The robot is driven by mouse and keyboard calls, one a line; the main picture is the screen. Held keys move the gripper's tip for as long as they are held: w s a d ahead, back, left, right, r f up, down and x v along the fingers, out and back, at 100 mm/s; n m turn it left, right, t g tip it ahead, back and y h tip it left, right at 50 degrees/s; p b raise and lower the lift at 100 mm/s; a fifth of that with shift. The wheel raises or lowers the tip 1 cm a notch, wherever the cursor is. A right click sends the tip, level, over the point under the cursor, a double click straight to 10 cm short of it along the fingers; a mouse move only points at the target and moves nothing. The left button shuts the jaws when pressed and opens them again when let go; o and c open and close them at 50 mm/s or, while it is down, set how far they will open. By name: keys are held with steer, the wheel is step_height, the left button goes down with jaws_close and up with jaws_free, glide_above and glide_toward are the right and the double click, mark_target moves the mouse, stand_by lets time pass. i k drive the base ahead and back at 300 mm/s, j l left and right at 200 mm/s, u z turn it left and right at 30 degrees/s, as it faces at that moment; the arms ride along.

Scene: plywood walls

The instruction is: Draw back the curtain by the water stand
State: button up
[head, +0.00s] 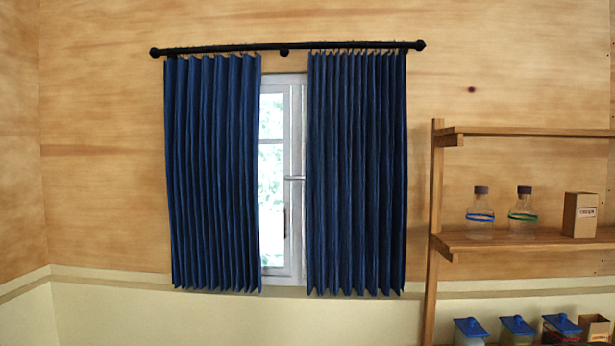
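A blue pleated curtain hangs in two panels from a black rod (230,48) on the plywood wall. The left panel (212,175) covers the left part of the window, and the right panel (356,175) covers the right part. A gap between the panels shows the window (272,190), with a pale frame and bright greenery outside. No water stand can be made out for certain in the head view. My gripper is not in view.
A wooden shelf unit (520,240) stands right of the window, close to the right panel. It holds two bottles (481,215) (522,212), a small box (580,214), and several blue-lidded containers (470,330) lower down. The wall left of the curtain is bare.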

mark_target(252, 69)
steer(key=i+j, duration=1)
steer(key=i+l+u, duration=0.35)
steer(key=u, duration=0.15)
steer(key=i+l+u, duration=0.5)
steer(key=k+l, duration=0.05)
steer(key=k, duration=0.05)
